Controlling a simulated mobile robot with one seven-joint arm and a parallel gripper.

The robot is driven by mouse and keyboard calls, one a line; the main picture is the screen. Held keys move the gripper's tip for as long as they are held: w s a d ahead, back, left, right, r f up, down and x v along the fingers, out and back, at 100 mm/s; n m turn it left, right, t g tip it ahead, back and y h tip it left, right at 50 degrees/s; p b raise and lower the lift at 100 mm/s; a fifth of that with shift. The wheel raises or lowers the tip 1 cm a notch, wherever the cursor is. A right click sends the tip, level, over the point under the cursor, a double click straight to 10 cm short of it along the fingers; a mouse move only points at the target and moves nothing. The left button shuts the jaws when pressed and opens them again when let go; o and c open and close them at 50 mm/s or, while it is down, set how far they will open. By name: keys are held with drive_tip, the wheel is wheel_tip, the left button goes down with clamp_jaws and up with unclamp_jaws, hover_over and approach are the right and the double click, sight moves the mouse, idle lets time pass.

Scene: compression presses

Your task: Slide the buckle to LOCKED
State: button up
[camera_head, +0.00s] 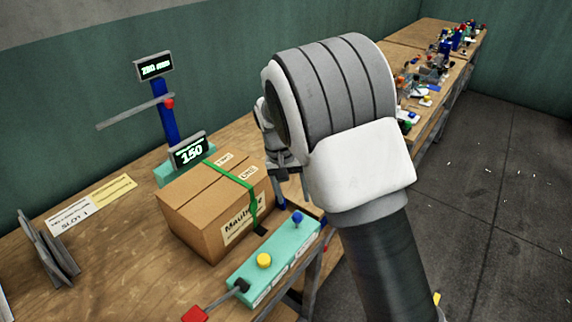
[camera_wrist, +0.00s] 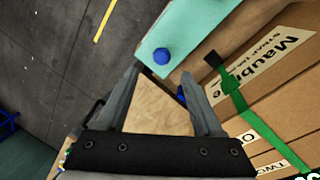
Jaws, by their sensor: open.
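A cardboard box (camera_head: 205,208) stands on the wooden table with a green strap (camera_head: 236,182) running over its top and down its front. A small dark piece (camera_head: 260,229) sits at the strap's lower end; it also shows in the wrist view (camera_wrist: 212,59). I cannot tell if it is the buckle, and no LOCKED mark is readable. My gripper (camera_wrist: 161,74) is open and empty, to the left of the box in the wrist view. A small blue part (camera_wrist: 181,95) shows beside its right finger. In the head view my arm hides much of the gripper.
A teal control box (camera_head: 275,262) with a yellow button (camera_head: 264,261) and a blue knob (camera_head: 298,218) lies before the cardboard box. A blue post (camera_head: 167,130) with a crossbar and displays stands behind. A red block (camera_head: 194,314) is at the front.

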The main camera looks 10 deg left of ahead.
wheel_tip(320, 180, up, 10)
drive_tip(key=a, duration=0.2)
drive_tip(key=shift+p, duration=0.3)
drive_tip(key=shift+r, duration=0.15)
drive_tip(key=s+d+r+t+y, duration=0.1)
drive_tip(key=s+d+r, duration=0.4)
drive_tip(key=d, duration=0.2)
drive_tip(key=s+d+r+t+y, duration=0.1)
drive_tip(key=s+d+r+y, duration=0.1)
drive_tip(key=s+d+r, duration=0.4)
drive_tip(key=s+d+t, duration=0.1)
drive_tip(key=s+d, duration=0.3)
drive_tip(key=s, duration=0.2)
drive_tip(key=s+d+f+t, duration=0.1)
drive_tip(key=s+d+t, duration=0.1)
drive_tip(key=s+d, duration=0.3)
drive_tip(key=s, duration=0.2)
drive_tip(key=shift+s+f+m+h, duration=0.15)
drive_tip(key=shift+s+m+h, duration=0.15)
drive_tip(key=shift+h, duration=0.1)
drive_tip(key=shift+a, duration=0.15)
